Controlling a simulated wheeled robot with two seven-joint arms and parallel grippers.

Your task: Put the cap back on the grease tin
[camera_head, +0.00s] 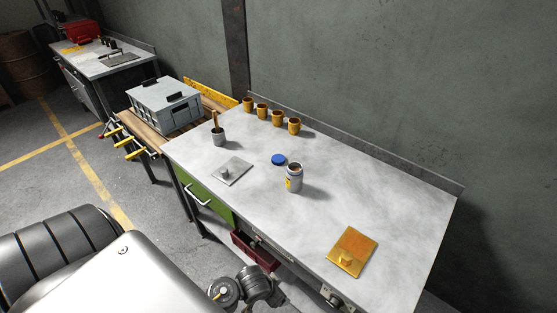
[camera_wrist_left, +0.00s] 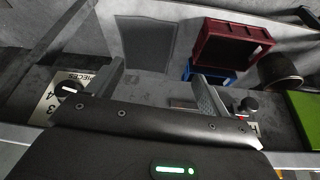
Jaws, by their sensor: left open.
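The grease tin (camera_head: 294,182) stands upright near the middle of the workbench in the head view. My right gripper is in neither view.
The bench (camera_head: 375,190) also holds a grey plate with a knob (camera_head: 231,172), a brush pot (camera_head: 218,138), several orange-brown cups (camera_head: 278,117) and a golden plate (camera_head: 352,253). A red bin (camera_wrist_left: 230,45) sits on a blue one (camera_wrist_left: 212,74). Bench space right of the tin is clear.

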